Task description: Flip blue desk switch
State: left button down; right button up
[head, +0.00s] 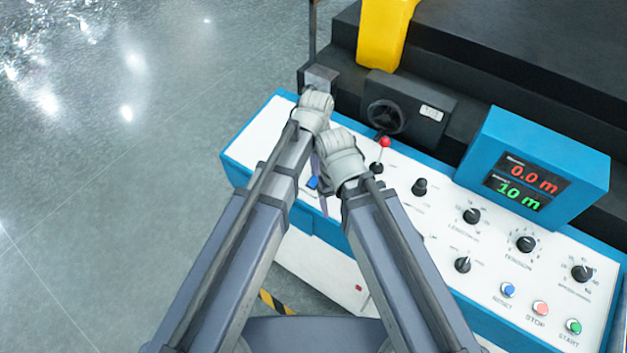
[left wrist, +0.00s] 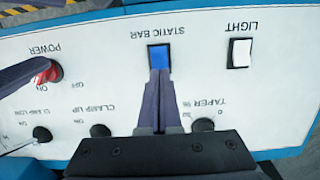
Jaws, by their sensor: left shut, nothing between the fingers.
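The blue desk switch (head: 312,183) is on the white control panel, mostly covered by my arms in the head view. In the left wrist view it is the blue rocker (left wrist: 159,57) labelled STATIC BAR. My left gripper (head: 316,168) is shut and empty, pointing down at the panel. In the left wrist view its fingertips (left wrist: 159,74) are at the near edge of the blue rocker; I cannot tell whether they press it.
The left wrist view shows a white LIGHT rocker (left wrist: 240,53), a red POWER knob (left wrist: 49,71) with a grey-purple part over it, and black knobs (left wrist: 203,125). A red-tipped lever (head: 384,142) and blue display box (head: 535,165) stand to the right. Open floor lies left.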

pick_arm(q)
jog(key=shift+f+b, duration=0.9)
jog(key=shift+f, duration=0.05)
pick_arm(e)
jog(key=shift+f, duration=0.9)
pick_arm(q)
jog(key=shift+r, duration=0.1)
notch_tip(320, 180, up, 7)
jog(key=p, duration=0.7)
pick_arm(e)
notch_tip(320, 180, up, 7)
